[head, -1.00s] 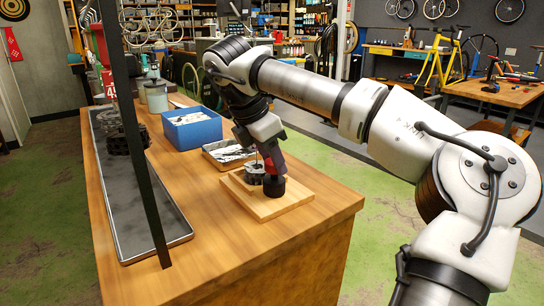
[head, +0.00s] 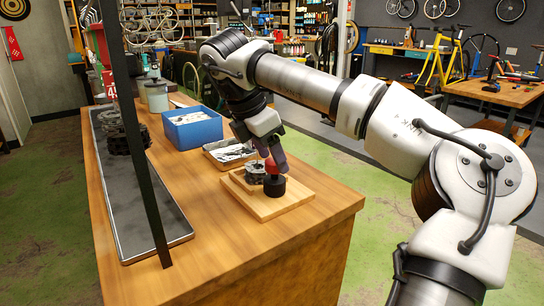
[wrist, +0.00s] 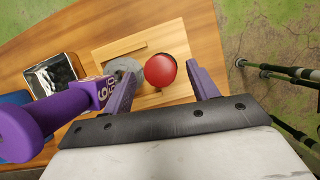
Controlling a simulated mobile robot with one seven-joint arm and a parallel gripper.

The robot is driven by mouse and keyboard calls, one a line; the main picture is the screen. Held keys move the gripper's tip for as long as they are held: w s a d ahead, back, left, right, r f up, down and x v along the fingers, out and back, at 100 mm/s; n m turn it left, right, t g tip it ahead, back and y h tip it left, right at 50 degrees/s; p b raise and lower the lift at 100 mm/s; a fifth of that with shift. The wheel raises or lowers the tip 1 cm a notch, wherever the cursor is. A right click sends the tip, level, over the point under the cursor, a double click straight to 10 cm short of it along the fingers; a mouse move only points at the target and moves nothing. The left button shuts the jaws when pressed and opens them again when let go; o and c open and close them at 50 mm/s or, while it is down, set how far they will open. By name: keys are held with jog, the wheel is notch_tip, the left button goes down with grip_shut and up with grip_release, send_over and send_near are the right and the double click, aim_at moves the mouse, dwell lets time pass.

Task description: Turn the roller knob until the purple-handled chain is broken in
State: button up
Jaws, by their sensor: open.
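The red roller knob (head: 271,166) shows above a black round part (head: 275,187) on a wooden board (head: 292,205). Beside it is a grey, uneven roller part (head: 254,172). In the wrist view the round red knob (wrist: 160,70) lies between the two purple fingers of my gripper (wrist: 159,72), with gaps at both sides. My gripper (head: 273,155) is open, close over the knob in the head view; contact cannot be told. A purple, dumbbell-shaped piece with number marks (wrist: 50,118) shows at the left of the wrist view, overlapping the left finger.
A blue box with pale contents (head: 192,132) and a shallow tray (head: 222,158) stand behind the board. A long dark metal tray (head: 150,225) runs along the left, with a dark, chain-like pile (head: 112,130) on it. A dark upright post (head: 130,120) crosses the view. The front right counter is clear.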

jog(key=p+v, duration=0.9)
jog(key=v, duration=0.3)
jog(key=shift+r+p, duration=0.4)
jog(key=shift+s, duration=0.1)
